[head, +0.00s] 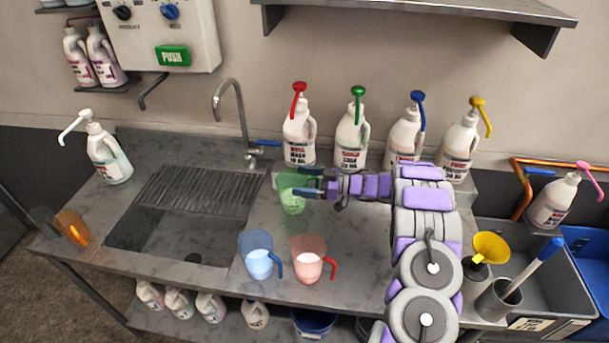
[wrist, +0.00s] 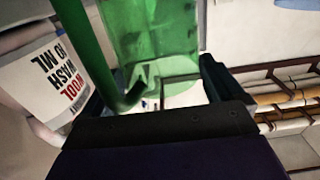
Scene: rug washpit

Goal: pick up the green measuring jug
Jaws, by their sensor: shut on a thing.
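The green measuring jug (head: 293,203) is see-through and is on the steel counter or just above it, right of the sink; I cannot tell which. My gripper (head: 308,182) reaches it from the right and is shut on it, with dark fingers at its upper part. In the wrist view the jug (wrist: 150,35) fills the top middle, with its green handle (wrist: 90,55) to the left and one dark finger to the right. The exact contact is partly hidden.
A blue jug (head: 258,262) and a red jug (head: 308,267) stand nearer the front. An orange jug (head: 72,228) is at far left. Pump bottles (head: 352,142) line the wall behind; the red-topped one (head: 299,135) is close to the green jug. The sink (head: 175,235) opens to the left.

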